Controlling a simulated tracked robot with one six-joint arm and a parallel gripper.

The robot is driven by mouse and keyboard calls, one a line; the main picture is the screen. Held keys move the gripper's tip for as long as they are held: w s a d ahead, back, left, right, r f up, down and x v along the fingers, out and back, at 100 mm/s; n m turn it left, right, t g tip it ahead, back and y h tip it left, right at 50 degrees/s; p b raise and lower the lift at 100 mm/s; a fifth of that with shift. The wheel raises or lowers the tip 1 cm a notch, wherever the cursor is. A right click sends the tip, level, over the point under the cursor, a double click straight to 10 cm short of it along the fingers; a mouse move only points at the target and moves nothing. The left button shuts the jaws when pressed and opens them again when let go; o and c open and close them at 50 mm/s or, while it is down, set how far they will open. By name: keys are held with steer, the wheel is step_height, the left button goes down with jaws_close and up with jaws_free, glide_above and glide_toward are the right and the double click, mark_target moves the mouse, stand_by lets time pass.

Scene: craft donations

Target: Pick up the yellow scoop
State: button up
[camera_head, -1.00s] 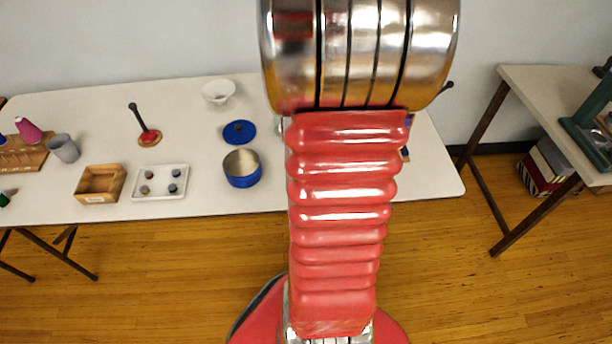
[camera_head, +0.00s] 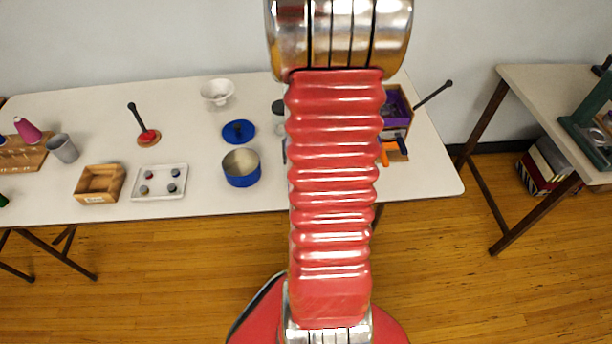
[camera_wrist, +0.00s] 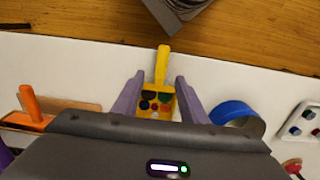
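The yellow scoop (camera_wrist: 161,64) lies on the white table in the wrist view, its handle toward the table edge. Its pan holds several small red, green and dark pieces. My gripper (camera_wrist: 159,76) is open, with one finger on each side of the scoop in the picture and a gap on both sides. I cannot tell how far above the scoop the fingers are. In the head view the scoop and my gripper are hidden behind my arm.
A blue pot (camera_head: 242,175) stands left of my arm; it also shows right of the scoop in the wrist view (camera_wrist: 232,110). An orange-handled tool (camera_wrist: 31,103) lies on the left there. A white tray (camera_head: 140,194) and wooden box (camera_head: 99,197) stand farther left.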

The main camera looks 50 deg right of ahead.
steer(key=shift+w+f, duration=0.15)
steer(key=shift+f, duration=2.45)
jaws_close()
